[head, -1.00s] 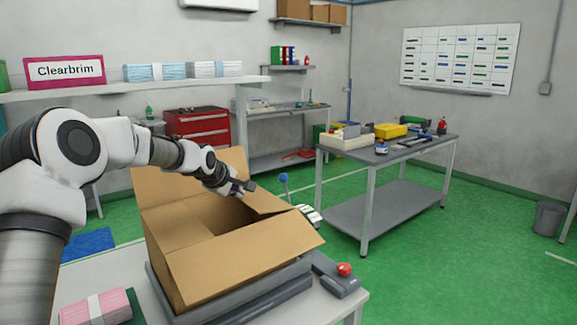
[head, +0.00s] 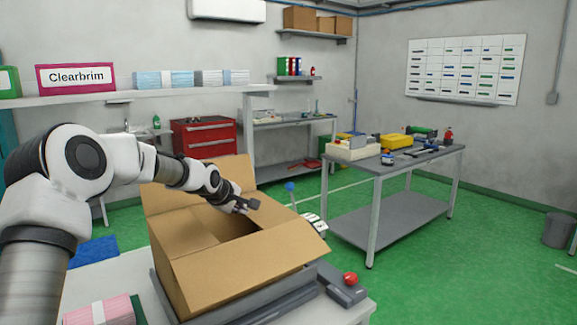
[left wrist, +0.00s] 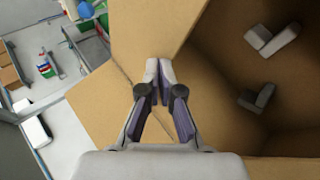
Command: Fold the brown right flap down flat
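The open brown box (head: 235,270) stands on a dark grey base on the near table. One flap stands up at its back left (head: 225,172). A brown flap at its right (head: 272,213) is raised at a slant, and a broad flap slants along the near side. My left gripper (head: 243,204) is over the box opening, close to the right flap. In the left wrist view, the left fingertips (left wrist: 159,68) are together with nothing seen between them, against cardboard. I cannot tell whether they touch it. Two grey-white objects (left wrist: 270,39) show inside the box.
A grey device with a red button (head: 349,279) sits right of the box. A pink pack (head: 105,311) lies at the table's front left. A white item (head: 314,225) shows behind the box's right corner. A workbench (head: 400,160) with tools stands beyond.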

